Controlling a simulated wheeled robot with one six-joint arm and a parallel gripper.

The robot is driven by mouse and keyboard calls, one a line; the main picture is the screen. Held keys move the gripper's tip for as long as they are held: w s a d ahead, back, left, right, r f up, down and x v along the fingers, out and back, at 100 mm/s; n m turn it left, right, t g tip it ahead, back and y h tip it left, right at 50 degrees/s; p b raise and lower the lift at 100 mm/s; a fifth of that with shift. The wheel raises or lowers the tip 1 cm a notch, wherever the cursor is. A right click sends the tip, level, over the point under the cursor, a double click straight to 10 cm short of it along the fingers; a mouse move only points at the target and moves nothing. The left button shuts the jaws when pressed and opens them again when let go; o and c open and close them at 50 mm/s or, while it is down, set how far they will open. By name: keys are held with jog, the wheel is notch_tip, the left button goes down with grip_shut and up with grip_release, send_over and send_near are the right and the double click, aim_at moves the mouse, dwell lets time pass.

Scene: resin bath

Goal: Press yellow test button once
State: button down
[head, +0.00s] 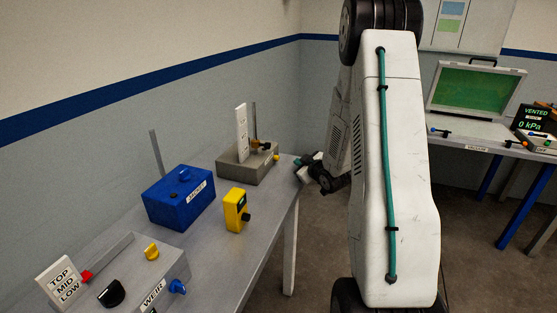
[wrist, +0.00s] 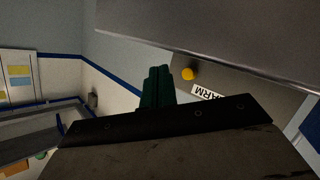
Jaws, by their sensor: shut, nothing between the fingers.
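The small round yellow button (wrist: 188,74) shows in the wrist view on the face of a grey-brown box, beside a white label partly hidden by my gripper's body; the letters "ARM" are readable. In the head view a small yellow spot (head: 276,157) sits at the right end of the grey-brown box (head: 238,170) at the table's far end. My gripper (wrist: 157,72) has its teal fingers shut and empty. In the wrist view the fingertips appear just left of the button, apart from it in the picture. In the head view my gripper (head: 307,162) is small, right of that box.
Another bench (head: 480,140) is at right. Floor between is open.

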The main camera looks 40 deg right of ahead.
aim_at(289, 169)
jog(key=shift+w+a, duration=0.55)
jog(key=shift+w, duration=0.35)
jog(key=shift+w+a, duration=0.55)
jog(key=shift+w, duration=0.35)
jog(key=shift+w+a, duration=0.1)
jog(key=shift+w, duration=0.05)
dwell(0.6)
jog(key=shift+w+a, duration=0.1)
jog(key=shift+w, duration=0.1)
jog(key=shift+w+a, duration=0.25)
jog(key=shift+w, duration=0.2)
dwell(0.8)
jog(key=shift+s, duration=0.15)
jog(key=shift+s+d, duration=0.45)
jog(key=shift+s, duration=0.2)
jog(key=shift+s, duration=0.1)
jog(key=shift+s+d, duration=0.45)
jog(key=shift+s, duration=0.25)
jog(key=shift+s+d, duration=0.4)
jog(key=shift+s, duration=0.3)
jog(key=shift+s+d, duration=0.45)
jog(key=shift+s, duration=0.25)
